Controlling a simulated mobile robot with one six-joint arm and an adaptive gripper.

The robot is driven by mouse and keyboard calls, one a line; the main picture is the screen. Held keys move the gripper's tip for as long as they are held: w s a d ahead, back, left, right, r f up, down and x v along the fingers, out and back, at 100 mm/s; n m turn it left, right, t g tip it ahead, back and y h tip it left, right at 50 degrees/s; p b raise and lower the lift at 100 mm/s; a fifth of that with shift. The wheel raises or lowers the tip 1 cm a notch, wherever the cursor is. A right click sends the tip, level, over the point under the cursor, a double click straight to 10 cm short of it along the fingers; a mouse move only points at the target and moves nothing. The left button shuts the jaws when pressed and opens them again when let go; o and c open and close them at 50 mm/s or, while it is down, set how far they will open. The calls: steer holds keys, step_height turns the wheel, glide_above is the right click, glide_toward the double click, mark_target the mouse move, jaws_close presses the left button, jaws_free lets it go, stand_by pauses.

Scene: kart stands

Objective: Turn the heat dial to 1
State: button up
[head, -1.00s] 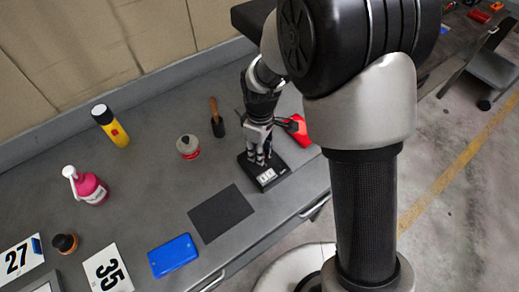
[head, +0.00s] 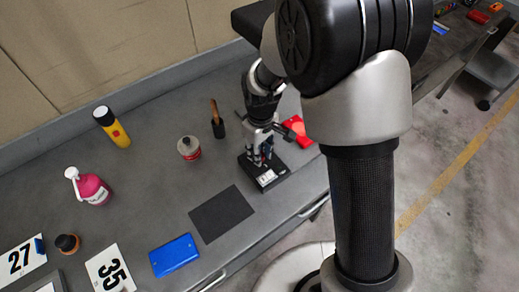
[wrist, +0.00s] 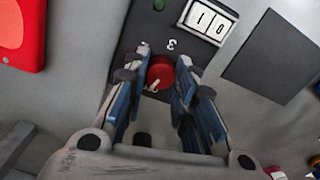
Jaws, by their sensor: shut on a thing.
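The heat dial is a red round knob (wrist: 160,72) with a pale pointer, on a black control box (head: 250,167) near the bench's front edge. My gripper (head: 262,158) reaches down onto the box from above. In the wrist view, its blue-padded fingers (wrist: 160,80) are closed around the knob, one on each side. The pale pointer aims toward the lower left in that view. A white panel (wrist: 207,21) with the digits 1 and 0 sits on the box.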

steer(key=m+p, duration=0.1)
steer(key=m, duration=0.3)
steer(key=shift+m, duration=0.3)
steer(key=shift+m+p, duration=0.55)
steer(key=shift+m, duration=1.35)
steer(key=o, duration=1.1)
steer(key=shift+r, duration=0.1)
steer(key=r, duration=1.1)
steer(key=shift+d+r, duration=0.2)
steer(key=shift+r, duration=0.2)
